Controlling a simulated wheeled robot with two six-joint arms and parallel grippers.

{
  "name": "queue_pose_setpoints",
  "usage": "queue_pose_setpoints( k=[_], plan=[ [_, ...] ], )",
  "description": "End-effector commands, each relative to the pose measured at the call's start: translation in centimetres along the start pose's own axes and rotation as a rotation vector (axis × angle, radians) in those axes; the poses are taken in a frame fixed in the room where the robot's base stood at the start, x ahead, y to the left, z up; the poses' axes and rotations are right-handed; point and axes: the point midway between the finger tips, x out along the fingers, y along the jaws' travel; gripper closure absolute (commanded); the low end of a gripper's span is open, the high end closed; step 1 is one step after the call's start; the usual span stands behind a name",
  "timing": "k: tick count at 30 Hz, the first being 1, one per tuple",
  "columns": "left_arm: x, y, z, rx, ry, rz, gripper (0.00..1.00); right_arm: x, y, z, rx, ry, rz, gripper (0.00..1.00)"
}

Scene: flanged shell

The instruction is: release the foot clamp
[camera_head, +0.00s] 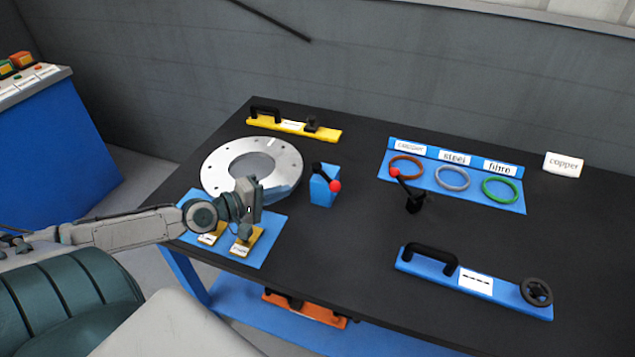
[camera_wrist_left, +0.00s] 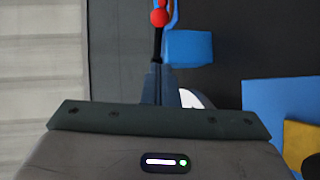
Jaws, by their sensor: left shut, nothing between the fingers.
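A blue block with a black lever and red ball, which looks like a clamp (camera_head: 323,187), stands on the black table beside the silver flanged ring (camera_head: 222,182). Its red ball (camera_wrist_left: 160,17) and blue block (camera_wrist_left: 190,47) show at the top of the left wrist view. My left gripper (camera_head: 252,195) is shut and empty, over the ring's near edge and to the left of the clamp. Its narrow fingertips (camera_wrist_left: 162,78) point toward the lever in the left wrist view, apart from it in the head view. My right gripper is out of view.
A second black lever with a red knob (camera_head: 409,191) stands farther right. A blue mat (camera_head: 268,236) with yellow labelled pieces lies below my gripper. A blue tray (camera_head: 452,180) holds three rings. Yellow (camera_head: 325,133) and blue (camera_head: 420,264) handled bars lie behind and in front.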

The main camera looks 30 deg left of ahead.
Motion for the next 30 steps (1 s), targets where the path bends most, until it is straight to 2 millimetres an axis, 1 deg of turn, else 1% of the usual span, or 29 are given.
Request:
queue_pose_setpoints(
  k=[1, 7, 14, 24, 30],
  plan=[
    [0.3, 0.2, 0.0, -0.006, 0.003, 0.005, 1.00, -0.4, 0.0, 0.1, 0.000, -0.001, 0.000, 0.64],
    [1.7, 0.5, 0.5, -0.009, -0.016, 0.013, 1.00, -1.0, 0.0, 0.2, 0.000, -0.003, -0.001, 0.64],
    [3.6, 0.6, 0.4, -0.006, -0.012, 0.013, 1.00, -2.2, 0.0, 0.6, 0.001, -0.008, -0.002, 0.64],
    [7.7, 0.5, 0.5, -0.007, -0.013, 0.011, 1.00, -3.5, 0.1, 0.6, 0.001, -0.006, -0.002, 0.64],
    [9.7, 0.4, 0.5, -0.005, -0.014, 0.009, 1.00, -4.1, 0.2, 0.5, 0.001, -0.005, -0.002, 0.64]
  ],
)
